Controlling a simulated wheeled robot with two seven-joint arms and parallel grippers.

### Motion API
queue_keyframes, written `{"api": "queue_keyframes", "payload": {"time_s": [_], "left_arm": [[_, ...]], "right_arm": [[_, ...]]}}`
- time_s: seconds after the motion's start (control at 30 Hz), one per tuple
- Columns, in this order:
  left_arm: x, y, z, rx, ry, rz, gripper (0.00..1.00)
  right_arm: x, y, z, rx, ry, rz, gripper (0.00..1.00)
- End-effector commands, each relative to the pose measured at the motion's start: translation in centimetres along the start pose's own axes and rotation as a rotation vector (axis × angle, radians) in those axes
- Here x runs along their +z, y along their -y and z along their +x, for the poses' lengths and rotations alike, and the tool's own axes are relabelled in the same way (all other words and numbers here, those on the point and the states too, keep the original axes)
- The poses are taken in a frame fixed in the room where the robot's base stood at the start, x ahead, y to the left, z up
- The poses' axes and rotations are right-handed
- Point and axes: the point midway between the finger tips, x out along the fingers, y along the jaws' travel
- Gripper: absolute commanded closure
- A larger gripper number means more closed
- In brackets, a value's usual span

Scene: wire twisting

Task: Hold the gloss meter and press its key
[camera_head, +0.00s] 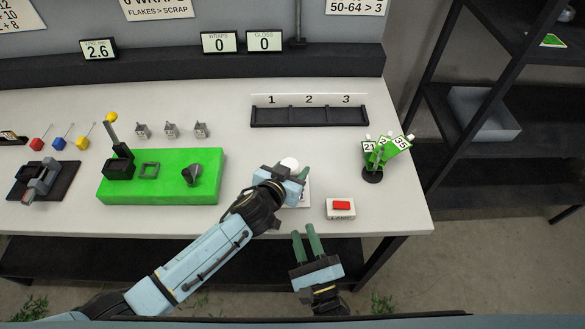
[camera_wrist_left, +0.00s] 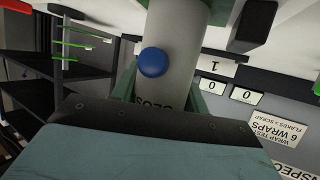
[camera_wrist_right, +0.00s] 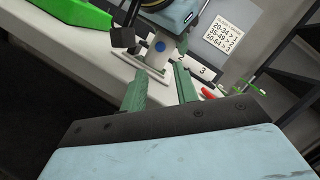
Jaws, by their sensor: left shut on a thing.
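The gloss meter is a pale cylinder with a blue key. Its white rounded top (camera_head: 289,162) shows in the head view, the rest mostly hidden by my left gripper (camera_head: 297,174). In the left wrist view the body (camera_wrist_left: 178,45) stands between my left fingers, with the blue key (camera_wrist_left: 152,62) facing the camera. My left gripper is shut on it near the table's front edge. My right gripper (camera_head: 304,232) is open and empty, below and in front of the meter. In the right wrist view the blue key (camera_wrist_right: 160,46) shows beyond and between its fingers (camera_wrist_right: 158,88).
A box with a red button (camera_head: 340,206) stands to the right of the meter. A holder with numbered green tags (camera_head: 373,173) is farther right. A green block (camera_head: 150,190) lies left. A black tray (camera_head: 309,117) numbered 1 to 3 sits behind. The gloss display (camera_head: 264,42) reads 0.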

Motion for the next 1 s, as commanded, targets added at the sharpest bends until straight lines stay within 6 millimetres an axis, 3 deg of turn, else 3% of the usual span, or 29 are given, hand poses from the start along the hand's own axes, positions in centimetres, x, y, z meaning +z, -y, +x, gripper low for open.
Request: {"api": "queue_keyframes", "payload": {"time_s": [0.03,0.23,1.0], "left_arm": [[0.03,0.01,-0.01,0.000,0.000,0.000,0.84],[0.03,0.02,-0.01,0.000,0.001,0.000,0.85],[0.05,0.03,-0.01,-0.001,0.001,0.000,0.85]], "right_arm": [[0.00,0.00,0.00,0.000,0.000,0.000,0.77],[0.00,0.00,0.00,0.000,0.000,0.000,1.00],[0.00,0.00,0.00,0.000,0.000,0.000,1.00]]}}
